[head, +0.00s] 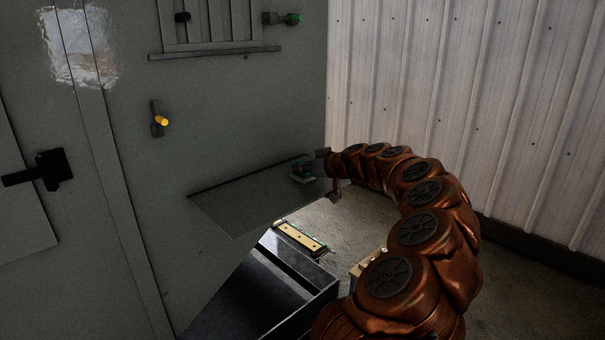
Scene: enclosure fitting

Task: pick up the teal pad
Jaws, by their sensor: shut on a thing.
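The teal pad (303,173) is a small dark green-teal piece at the right end of the dark grey shelf (235,198) on the cabinet's face. My gripper (322,173) reaches it from the right, with one finger above and one below in the picture. It is shut on the pad. The pad's right side is partly hidden by the fingers. I cannot tell whether the pad touches the shelf.
The grey cabinet (230,110) fills the left, with a yellow knob (161,121), a black handle (45,168) and a green-tipped fitting (292,19). A yellowish strip (300,238) lies below the shelf. A corrugated wall (470,100) stands behind my arm.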

